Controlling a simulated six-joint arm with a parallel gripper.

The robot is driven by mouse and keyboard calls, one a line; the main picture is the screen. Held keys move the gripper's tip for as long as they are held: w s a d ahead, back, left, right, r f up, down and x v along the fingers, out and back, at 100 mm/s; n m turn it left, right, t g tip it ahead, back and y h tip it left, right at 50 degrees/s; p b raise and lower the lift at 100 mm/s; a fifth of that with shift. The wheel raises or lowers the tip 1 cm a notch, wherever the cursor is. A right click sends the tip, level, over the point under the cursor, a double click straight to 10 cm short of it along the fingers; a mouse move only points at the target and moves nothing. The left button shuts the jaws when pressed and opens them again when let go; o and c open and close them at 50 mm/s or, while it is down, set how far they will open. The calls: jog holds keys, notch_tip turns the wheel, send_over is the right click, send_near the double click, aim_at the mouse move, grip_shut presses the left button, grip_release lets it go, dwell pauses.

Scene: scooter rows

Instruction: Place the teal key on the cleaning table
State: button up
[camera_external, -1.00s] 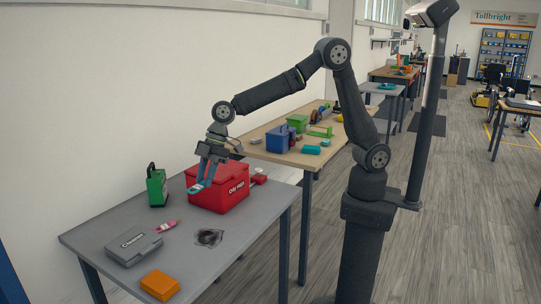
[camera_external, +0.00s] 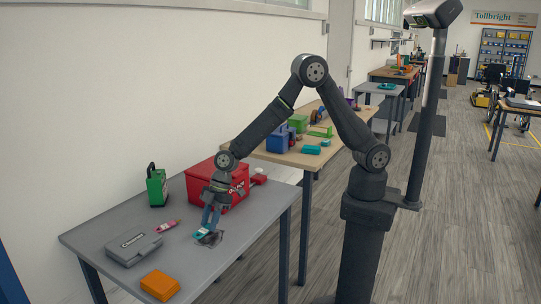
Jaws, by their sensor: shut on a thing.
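The grey cleaning table (camera_external: 110,222) stands at the left front. My gripper (camera_external: 206,231) points down over the right part of this table, in front of the red box. It is shut on the teal key (camera_external: 201,233), which shows as a small teal piece at the fingertips. The key is low, at or just above the dark stain (camera_external: 216,240) on the tabletop. I cannot tell whether it touches the surface. The fingers hide part of the key.
The red box (camera_external: 240,188) stands behind my gripper. A green can (camera_external: 156,187), a pink item (camera_external: 168,225), a grey case (camera_external: 133,246) and an orange block (camera_external: 160,284) are on the same table. A wooden table (camera_external: 270,156) with several items stands behind.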

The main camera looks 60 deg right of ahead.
jog(key=shift+f, duration=1.85)
jog(key=o, duration=0.9)
jog(key=shift+f, duration=0.1)
jog(key=shift+o, duration=0.2)
jog(key=v, duration=1.2)
